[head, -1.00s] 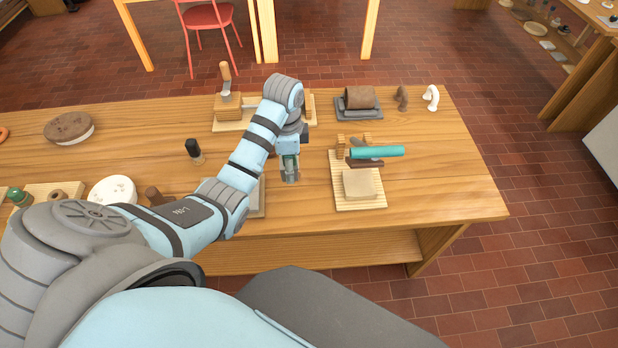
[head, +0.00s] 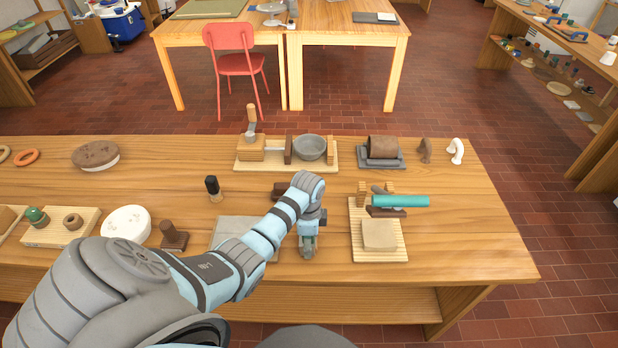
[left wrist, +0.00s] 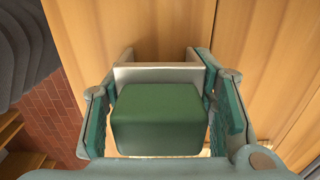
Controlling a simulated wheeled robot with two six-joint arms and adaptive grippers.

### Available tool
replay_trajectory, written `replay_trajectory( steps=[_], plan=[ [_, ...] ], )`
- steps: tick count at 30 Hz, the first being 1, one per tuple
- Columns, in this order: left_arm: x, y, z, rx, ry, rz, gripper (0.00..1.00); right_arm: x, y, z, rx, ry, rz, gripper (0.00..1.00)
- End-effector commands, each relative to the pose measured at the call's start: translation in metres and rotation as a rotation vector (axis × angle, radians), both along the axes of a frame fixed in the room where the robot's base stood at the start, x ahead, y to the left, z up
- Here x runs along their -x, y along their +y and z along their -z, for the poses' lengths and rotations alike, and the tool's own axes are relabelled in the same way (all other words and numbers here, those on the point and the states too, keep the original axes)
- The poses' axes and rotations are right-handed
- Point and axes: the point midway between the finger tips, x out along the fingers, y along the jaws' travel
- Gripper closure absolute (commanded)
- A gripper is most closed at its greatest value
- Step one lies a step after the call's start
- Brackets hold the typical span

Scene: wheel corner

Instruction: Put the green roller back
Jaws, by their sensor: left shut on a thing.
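My left gripper (head: 308,250) is shut on the green roller (left wrist: 160,120). In the left wrist view the roller's blocky green end faces the camera between the two fingers, with a pale U-shaped frame beyond it. In the head view the gripper points down over the front part of the table, between a grey slab and a ribbed wooden board (head: 358,240); the held roller is mostly hidden there. I cannot tell whether it touches the table. A teal cylinder (head: 400,201) lies across dark supports on that board. My right gripper is not in view.
A grey slab (head: 232,232) lies left of the gripper, partly under my arm. Behind is a board (head: 275,169) with a grey bowl (head: 310,147). A brown roll (head: 383,147) sits on a grey tray. Bare wood (head: 470,215) shows at the table's right.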

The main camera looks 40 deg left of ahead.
Motion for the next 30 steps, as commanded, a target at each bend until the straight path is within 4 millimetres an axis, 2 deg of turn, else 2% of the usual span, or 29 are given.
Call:
replay_trajectory(
  steps=[6, 7, 10, 11, 20, 24, 27, 30],
  plan=[
    [0.000, -0.001, 0.000, 0.001, 0.000, 0.001, 1.00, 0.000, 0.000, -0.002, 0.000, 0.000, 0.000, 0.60],
    [0.000, -0.001, 0.000, 0.001, 0.000, 0.001, 0.48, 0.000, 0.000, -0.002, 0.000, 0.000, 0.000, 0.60],
    [0.000, -0.001, 0.000, 0.001, 0.000, 0.001, 0.32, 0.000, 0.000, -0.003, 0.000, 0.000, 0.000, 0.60],
    [0.000, -0.001, 0.000, 0.001, 0.000, 0.001, 0.29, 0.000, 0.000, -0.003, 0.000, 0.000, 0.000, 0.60],
    [0.000, -0.001, 0.000, 0.001, 0.000, 0.001, 0.29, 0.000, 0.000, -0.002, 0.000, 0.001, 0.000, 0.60],
    [-0.001, -0.001, 0.004, 0.000, -0.001, 0.002, 0.29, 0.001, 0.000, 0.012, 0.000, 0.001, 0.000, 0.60],
    [-0.001, 0.000, -0.023, 0.000, -0.004, 0.002, 0.29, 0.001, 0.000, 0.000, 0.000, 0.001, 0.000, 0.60],
    [-0.002, 0.007, -0.049, -0.002, -0.005, 0.000, 0.29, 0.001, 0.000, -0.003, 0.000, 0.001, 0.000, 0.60]
  ],
)
